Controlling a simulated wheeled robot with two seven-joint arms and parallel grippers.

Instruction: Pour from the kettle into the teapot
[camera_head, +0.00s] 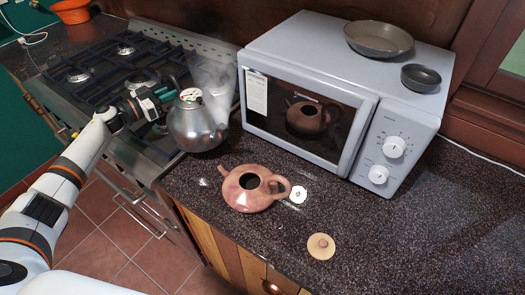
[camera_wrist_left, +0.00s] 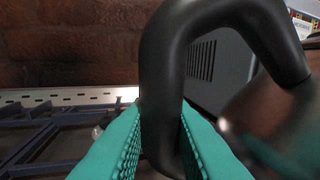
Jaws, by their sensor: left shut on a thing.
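The silver kettle (camera_head: 197,126) is at the right edge of the stove by the counter, upright or nearly so, with pale steam around it. I cannot tell whether its base touches a surface. My left gripper (camera_head: 160,95) is shut on the kettle's black handle; the handle (camera_wrist_left: 163,85) fills the middle of the left wrist view between the green finger pads. The brownish-pink teapot (camera_head: 240,197) stands open on the dark counter, spout to the left and handle to the right. Its lid (camera_head: 321,246) lies apart on the counter at the front. My right gripper is not in view.
A grey microwave (camera_head: 305,115) stands behind the teapot, with a pan (camera_head: 378,38) and a small dark bowl (camera_head: 420,77) on top. The gas stove (camera_head: 110,70) is at the left. The counter right of the lid is clear.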

